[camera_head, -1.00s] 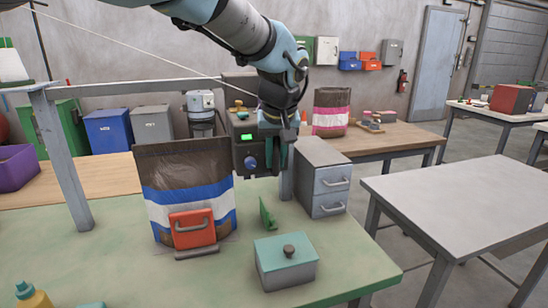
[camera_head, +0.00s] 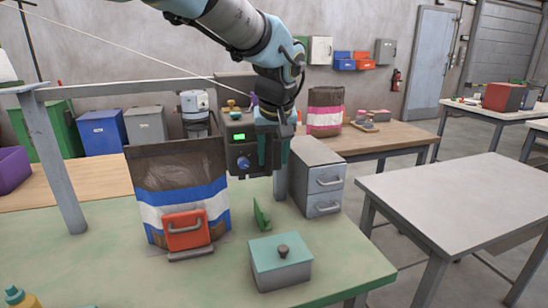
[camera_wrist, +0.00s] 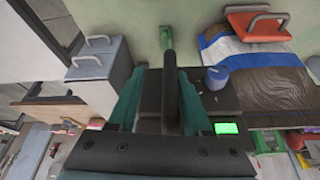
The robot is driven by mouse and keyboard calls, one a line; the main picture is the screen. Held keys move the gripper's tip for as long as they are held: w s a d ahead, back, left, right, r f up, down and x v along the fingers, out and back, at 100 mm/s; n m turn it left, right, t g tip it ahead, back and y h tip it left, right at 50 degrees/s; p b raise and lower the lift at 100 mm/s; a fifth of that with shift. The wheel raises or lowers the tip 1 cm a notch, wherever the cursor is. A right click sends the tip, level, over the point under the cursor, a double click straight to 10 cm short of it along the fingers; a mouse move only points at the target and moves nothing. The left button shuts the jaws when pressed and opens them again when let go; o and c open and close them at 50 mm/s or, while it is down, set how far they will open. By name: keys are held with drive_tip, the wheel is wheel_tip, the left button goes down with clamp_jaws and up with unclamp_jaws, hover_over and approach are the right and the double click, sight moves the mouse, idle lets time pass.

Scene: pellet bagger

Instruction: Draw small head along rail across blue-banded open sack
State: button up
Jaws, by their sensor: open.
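The open brown sack (camera_head: 178,168) with a blue and a white band stands upright on the green table. The small head (camera_head: 240,150), a dark box with a lit green display and a blue knob, hangs beside the sack's right edge. The grey rail (camera_head: 110,82) runs above and behind the sack. My gripper (camera_head: 270,158) points down at the head's right side. In the wrist view my gripper (camera_wrist: 160,100) is open, its teal fingers on either side of a dark upright handle (camera_wrist: 170,85) at the head. I cannot tell if they touch it.
A red handled block (camera_head: 186,230) stands against the sack's front. A grey drawer unit (camera_head: 318,178) is close right of my gripper. A teal-lidded box (camera_head: 281,262) and a small green bracket (camera_head: 262,214) are in front. The grey table (camera_head: 455,205) at right is clear.

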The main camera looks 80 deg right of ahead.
drive_tip(key=b+v, duration=0.2)
drive_tip(key=v, duration=0.8)
drive_tip(key=shift+r, duration=0.1)
